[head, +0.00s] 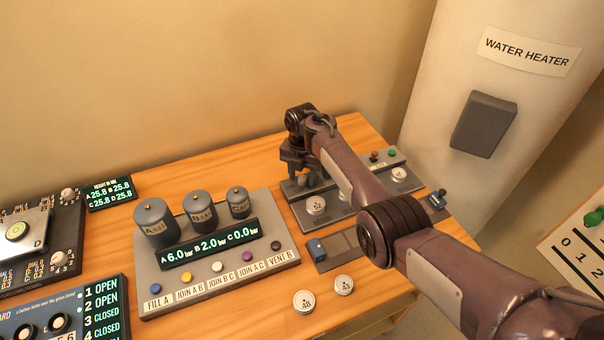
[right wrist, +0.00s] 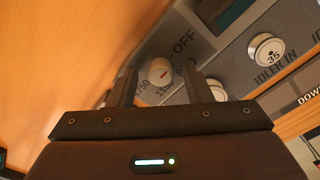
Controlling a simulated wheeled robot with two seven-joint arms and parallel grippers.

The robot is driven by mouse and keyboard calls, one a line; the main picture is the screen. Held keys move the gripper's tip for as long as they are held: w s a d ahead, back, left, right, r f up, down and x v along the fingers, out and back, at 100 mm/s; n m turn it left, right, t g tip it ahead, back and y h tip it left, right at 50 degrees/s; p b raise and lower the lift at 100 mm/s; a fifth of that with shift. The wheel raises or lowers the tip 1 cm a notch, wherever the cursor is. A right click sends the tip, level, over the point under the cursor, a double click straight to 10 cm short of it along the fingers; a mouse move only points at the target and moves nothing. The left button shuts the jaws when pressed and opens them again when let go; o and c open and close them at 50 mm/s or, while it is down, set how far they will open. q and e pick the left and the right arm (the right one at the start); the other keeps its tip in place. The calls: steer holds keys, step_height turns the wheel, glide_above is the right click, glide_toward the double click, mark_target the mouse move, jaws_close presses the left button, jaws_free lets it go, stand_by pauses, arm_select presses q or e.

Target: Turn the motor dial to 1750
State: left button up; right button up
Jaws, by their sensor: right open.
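The motor dial (right wrist: 160,70) is a small pale knob with a red mark on a grey panel (right wrist: 225,75). OFF and 1750 are printed around it, with another label partly hidden by my finger. My right gripper (right wrist: 160,84) is open, its two fingers on either side of the dial; I cannot tell whether they touch it. In the head view my right gripper (head: 297,165) is over the back left of the grey panel (head: 300,217) and hides the dial. Which label the red mark points to is unclear. My left gripper is not in view.
White numbered knobs (head: 316,205) sit on the same panel; one marked 35 (right wrist: 267,50) is near IDLER IN. A canister panel (head: 190,262) stands to the left. Two loose white discs (head: 303,301) lie in front. A water heater (head: 500,90) stands behind right.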

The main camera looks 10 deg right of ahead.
jaws_close()
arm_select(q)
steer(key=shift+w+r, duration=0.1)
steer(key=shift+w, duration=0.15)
